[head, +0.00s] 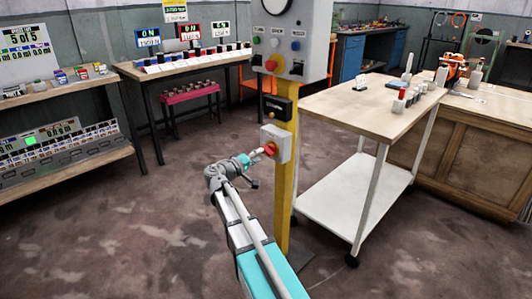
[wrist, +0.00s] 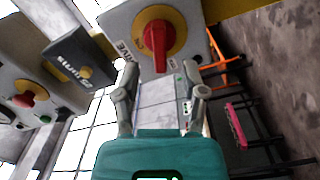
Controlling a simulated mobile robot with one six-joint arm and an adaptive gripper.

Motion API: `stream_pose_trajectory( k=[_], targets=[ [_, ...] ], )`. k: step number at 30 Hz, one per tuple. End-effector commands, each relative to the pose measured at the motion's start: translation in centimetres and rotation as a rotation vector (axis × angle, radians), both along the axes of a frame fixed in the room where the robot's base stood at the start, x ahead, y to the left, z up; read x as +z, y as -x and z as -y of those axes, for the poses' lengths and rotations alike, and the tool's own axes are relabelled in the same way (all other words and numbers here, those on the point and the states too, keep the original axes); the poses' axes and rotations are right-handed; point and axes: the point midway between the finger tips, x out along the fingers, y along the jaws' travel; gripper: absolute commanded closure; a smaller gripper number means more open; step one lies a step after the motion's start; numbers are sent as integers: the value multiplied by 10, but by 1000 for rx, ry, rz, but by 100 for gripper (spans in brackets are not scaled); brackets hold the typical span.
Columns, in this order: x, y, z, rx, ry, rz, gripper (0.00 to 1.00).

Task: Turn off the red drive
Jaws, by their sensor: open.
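A red rotary knob (head: 270,149) on a grey box (head: 284,146) is mounted on a yellow post. In the wrist view the red knob (wrist: 155,42) sits on a yellow disc, beside a label ending in "IVE". My gripper (head: 254,156) is just left of the box and points at the knob. In the wrist view my gripper (wrist: 161,76) is open, its fingertips just short of the knob's lower end; contact cannot be told. A red-framed display (head: 190,31) on the back wall reads ON.
A black box (head: 277,107) sits above the knob's box. Higher on the post is a control panel (head: 292,55) with coloured buttons. A white-legged cart (head: 365,110) stands close on the right. Benches line the walls; the floor to the left is clear.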

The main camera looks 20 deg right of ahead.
Motion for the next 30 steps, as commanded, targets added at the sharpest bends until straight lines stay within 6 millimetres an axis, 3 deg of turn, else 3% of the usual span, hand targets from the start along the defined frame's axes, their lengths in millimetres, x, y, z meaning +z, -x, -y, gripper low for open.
stream_pose_trajectory(
  k=[10,23,30],
  targets=[
    [0,-13,35,-1,1,0,46],
    [0,-14,40,0,0,0,46],
    [0,-14,40,0,0,0,88]
  ],
)
